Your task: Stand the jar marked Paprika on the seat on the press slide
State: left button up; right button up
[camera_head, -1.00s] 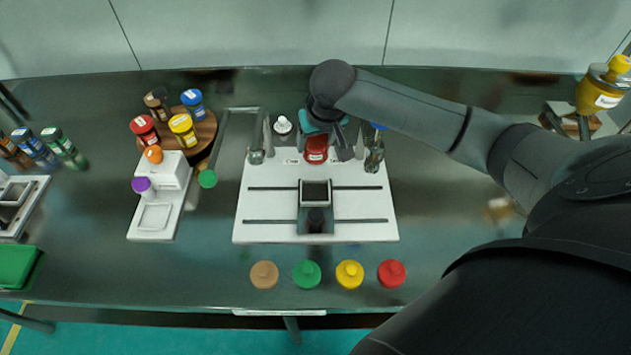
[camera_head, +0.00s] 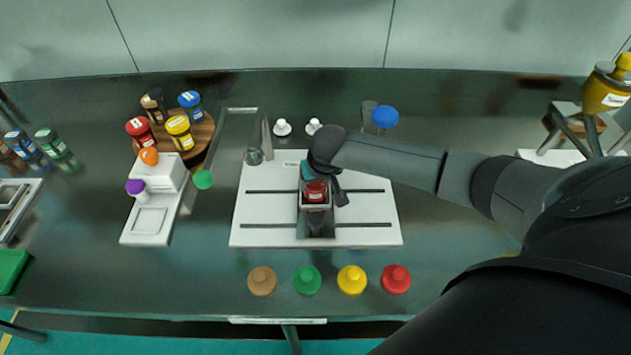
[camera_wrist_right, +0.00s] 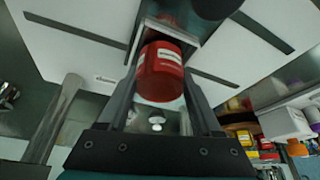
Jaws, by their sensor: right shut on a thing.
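My right gripper (camera_head: 320,186) is shut on a red jar (camera_head: 316,191) over the middle of the white press board (camera_head: 270,228). The jar also shows between the fingers in the right wrist view (camera_wrist_right: 161,72), with a white label whose words are too small to read. The jar is at the seat on the press slide (camera_head: 314,213); the slide's pale rim shows beside it in the wrist view (camera_wrist_right: 172,32). I cannot tell whether the jar touches the seat. My left gripper is not in view.
Capped jars stand on a round wooden stand (camera_head: 205,133) at the left, near a white block (camera_head: 168,176). A metal post (camera_head: 266,140) rises at the board's back left. Brown, green, yellow and red caps (camera_head: 396,279) line the front.

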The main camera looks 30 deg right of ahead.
jog(key=o, duration=1.4)
jog(key=shift+f, duration=0.1)
jog(key=shift+c, duration=0.2)
jog(key=shift+r, duration=0.3)
jog(key=p+v, duration=0.3)
jog(key=v, duration=0.8)
jog(key=shift+s+r+p, duration=0.3)
